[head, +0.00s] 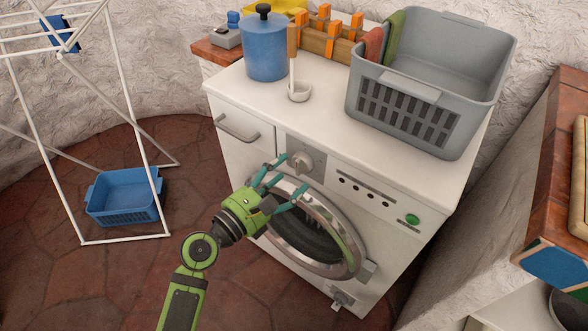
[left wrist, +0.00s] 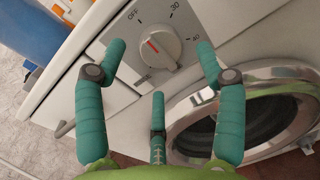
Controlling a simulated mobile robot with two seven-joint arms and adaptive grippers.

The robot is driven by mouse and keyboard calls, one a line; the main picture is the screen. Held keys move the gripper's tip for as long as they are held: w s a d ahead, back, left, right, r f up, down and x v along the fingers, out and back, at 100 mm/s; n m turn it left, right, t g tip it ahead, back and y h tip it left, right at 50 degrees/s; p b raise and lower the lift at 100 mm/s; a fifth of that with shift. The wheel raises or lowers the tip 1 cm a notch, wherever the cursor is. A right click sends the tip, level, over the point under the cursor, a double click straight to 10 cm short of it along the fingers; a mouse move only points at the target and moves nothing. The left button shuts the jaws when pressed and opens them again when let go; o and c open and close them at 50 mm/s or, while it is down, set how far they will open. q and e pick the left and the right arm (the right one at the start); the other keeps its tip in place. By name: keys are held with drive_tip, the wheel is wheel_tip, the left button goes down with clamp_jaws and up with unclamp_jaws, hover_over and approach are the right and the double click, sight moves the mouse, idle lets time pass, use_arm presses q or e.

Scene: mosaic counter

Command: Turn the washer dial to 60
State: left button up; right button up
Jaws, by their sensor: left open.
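The washer (head: 345,185) is white, with a round chrome-rimmed door. Its dial (head: 302,162) is a pale knob on a grey panel at the upper left of the front. In the left wrist view the dial (left wrist: 160,46) carries a short red mark, and the labels OFF, 30 and 40 show around it. The mark's exact setting is hard to tell, and no 60 label is visible. My left gripper (head: 286,177) is open and empty in front of the panel. In the left wrist view its teal fingers (left wrist: 161,62) are spread around the dial, apparently not touching it.
A drawer handle (head: 235,128) sticks out left of the dial. A white drying rack (head: 125,238) and a blue basket (head: 125,195) stand on the floor at left.

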sight(296, 169)
use_arm(q)
drive_tip(key=shift+x, duration=1.6)
drive_tip(key=c, duration=1.1)
drive_tip(key=shift+c, duration=0.2)
